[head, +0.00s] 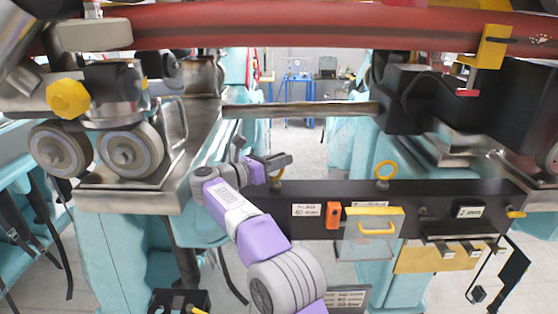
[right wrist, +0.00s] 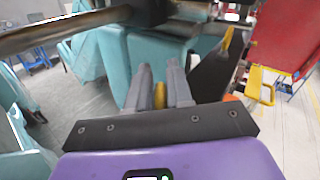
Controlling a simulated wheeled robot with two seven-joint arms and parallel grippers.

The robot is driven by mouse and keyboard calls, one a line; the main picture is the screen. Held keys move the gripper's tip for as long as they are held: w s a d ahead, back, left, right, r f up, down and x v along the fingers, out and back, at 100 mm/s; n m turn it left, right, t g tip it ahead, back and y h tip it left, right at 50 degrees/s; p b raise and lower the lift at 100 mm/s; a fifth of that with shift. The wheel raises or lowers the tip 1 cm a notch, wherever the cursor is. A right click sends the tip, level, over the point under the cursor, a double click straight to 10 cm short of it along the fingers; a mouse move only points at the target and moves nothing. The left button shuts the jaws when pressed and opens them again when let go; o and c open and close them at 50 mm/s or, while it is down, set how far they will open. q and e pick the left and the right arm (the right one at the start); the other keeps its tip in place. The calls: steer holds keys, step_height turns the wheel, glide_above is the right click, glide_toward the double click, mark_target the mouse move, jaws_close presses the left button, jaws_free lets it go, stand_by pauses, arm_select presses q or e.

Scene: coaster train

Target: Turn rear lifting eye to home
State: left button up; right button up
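The beam (head: 430,200) carries two yellow lifting eyes. The right-hand eye (head: 386,168) stands upright with its ring facing me. The left-hand eye (head: 278,174) is partly hidden by my right gripper (head: 283,160). In the right wrist view this eye (right wrist: 160,95) stands nearly edge-on between the fingers of my right gripper (right wrist: 160,80). The fingers are close together and appear shut on it. I cannot see its base. My left gripper is not in view.
The beam's front bears an orange block (head: 333,215), a clear cover with a yellow handle (head: 376,229) and labels. A metal bar (head: 300,109) crosses behind, under a red tube (head: 300,25). A wheel assembly (head: 120,145) stands left. A black housing (head: 510,100) stands right.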

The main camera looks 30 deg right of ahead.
steer(key=shift+o, duration=1.4)
steer(key=shift+s+d, duration=0.1)
steer(key=shift+s, duration=0.05)
steer(key=shift+r, duration=0.1)
steer(key=shift+r, duration=0.25)
step_height(320, 180, up, 10)
steer(key=p, duration=0.2)
steer(key=shift+f+p, duration=0.25)
steer(key=shift+p, duration=0.05)
